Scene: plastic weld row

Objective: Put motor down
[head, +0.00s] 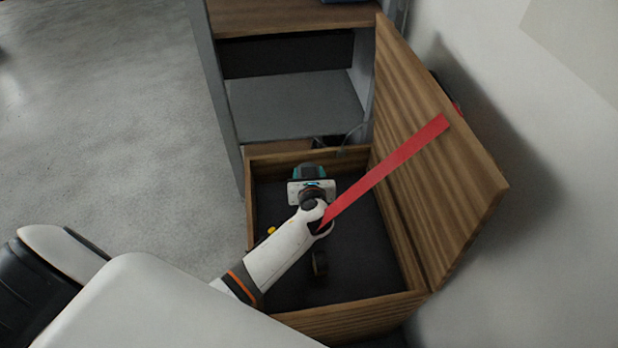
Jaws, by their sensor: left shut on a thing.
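The motor (308,170), a teal and dark piece, is inside the open wooden box near its far wall. My left arm reaches into the box from the lower left. My left gripper (309,183) is at the motor and shut on it; the hand hides the fingertips and much of the motor. I cannot tell whether the motor touches the dark box floor (352,275). My right gripper is not in view.
The box's wooden lid (440,170) stands open on the right, beside the wall. A red strip (385,172) slants from the lid down past my wrist. A small dark round thing (319,263) and a yellow thing (271,230) are in the box. A shelf unit (295,105) stands behind.

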